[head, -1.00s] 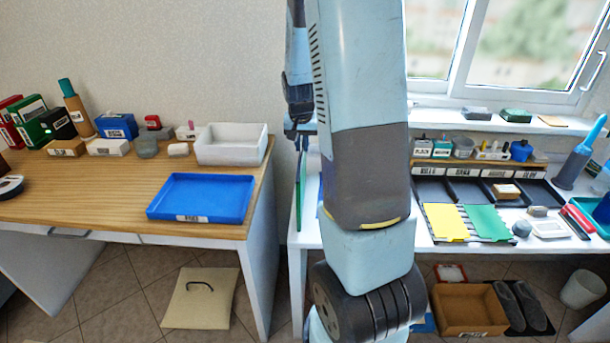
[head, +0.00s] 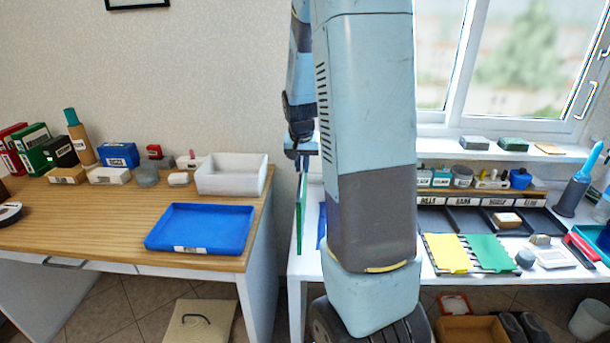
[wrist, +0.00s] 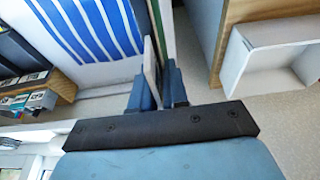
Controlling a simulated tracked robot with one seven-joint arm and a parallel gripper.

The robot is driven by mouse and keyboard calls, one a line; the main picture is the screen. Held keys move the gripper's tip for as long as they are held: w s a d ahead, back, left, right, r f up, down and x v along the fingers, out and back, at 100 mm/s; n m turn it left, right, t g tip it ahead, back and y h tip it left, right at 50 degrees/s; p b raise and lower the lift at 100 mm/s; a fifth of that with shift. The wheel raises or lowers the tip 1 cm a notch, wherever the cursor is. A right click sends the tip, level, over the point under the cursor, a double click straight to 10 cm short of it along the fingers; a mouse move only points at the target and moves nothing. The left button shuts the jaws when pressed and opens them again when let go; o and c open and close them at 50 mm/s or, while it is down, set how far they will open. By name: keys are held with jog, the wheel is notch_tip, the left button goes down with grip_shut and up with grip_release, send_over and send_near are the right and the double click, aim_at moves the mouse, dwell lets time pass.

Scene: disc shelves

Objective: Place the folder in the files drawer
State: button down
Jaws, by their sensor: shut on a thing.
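My gripper (head: 302,150) is shut on a thin green folder (head: 300,208), which hangs upright and nearly edge-on in the gap between the two desks in the head view. In the wrist view my gripper (wrist: 157,85) points away from the camera, with a thin green edge (wrist: 168,25) just beyond the fingers. My arm hides part of the right desk. A closed-looking drawer front with a handle (head: 62,263) shows under the left desk. I cannot tell which drawer is the files drawer.
The wooden left desk (head: 110,215) carries a blue tray (head: 200,245), a white bin (head: 232,188) and several small boxes. The white right desk (head: 455,290) holds labelled black compartments, with yellow and green folders (head: 487,250) lying in front. A handled cream object (head: 200,330) is on the floor.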

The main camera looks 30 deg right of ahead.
jog(key=s+d+r, duration=0.2)
jog(key=s+r, duration=0.7)
jog(key=s, duration=0.4)
jog(key=shift+s+r, duration=0.2)
jog(key=shift+s, duration=0.15)
